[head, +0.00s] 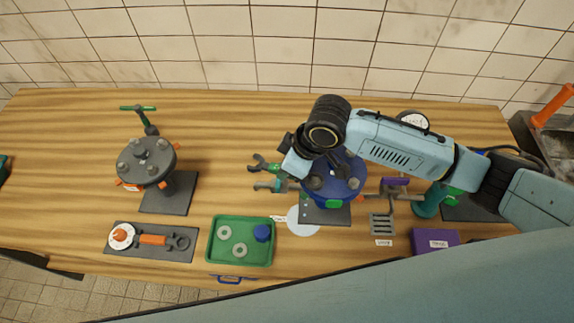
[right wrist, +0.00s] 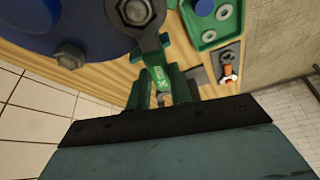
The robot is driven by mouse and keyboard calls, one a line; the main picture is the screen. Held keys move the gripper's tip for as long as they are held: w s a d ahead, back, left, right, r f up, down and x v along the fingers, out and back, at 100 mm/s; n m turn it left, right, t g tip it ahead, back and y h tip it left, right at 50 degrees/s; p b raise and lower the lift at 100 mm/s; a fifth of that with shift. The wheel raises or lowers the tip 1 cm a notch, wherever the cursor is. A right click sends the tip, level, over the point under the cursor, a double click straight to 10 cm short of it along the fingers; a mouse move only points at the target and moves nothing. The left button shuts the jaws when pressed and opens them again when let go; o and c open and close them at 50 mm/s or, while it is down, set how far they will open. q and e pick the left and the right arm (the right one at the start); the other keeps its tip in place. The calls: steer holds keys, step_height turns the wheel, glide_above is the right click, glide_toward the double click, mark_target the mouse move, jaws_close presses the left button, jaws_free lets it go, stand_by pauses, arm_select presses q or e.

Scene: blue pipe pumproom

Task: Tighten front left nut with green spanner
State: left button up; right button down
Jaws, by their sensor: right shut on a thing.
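The green spanner (right wrist: 159,76) shows in the right wrist view, with a green labelled handle and a dark head. My right gripper (right wrist: 162,92) is shut on its handle. The spanner's head is at a grey nut (right wrist: 136,11) on the blue round flange (right wrist: 55,22); I cannot tell whether it is fully seated. In the head view the flange (head: 342,172) stands right of centre, and my right arm reaches over it from the right, hiding part of it. A front left nut (head: 315,183) shows beside the arm. My left gripper is not in view.
A green tray (head: 213,248) with washers and a blue piece stands at front centre. A grey flange stand (head: 147,160) is at the left. A purple box (head: 434,238) is at front right.

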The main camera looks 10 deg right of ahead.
steer(key=shift+s+a+n+g, duration=0.25)
steer(key=shift+s+n+g, duration=0.15)
steer(key=shift+n, duration=0.5)
steer(key=shift+r, duration=0.1)
steer(key=shift+r, duration=0.4)
steer(key=shift+r, duration=1.6)
steer(key=shift+s, duration=0.1)
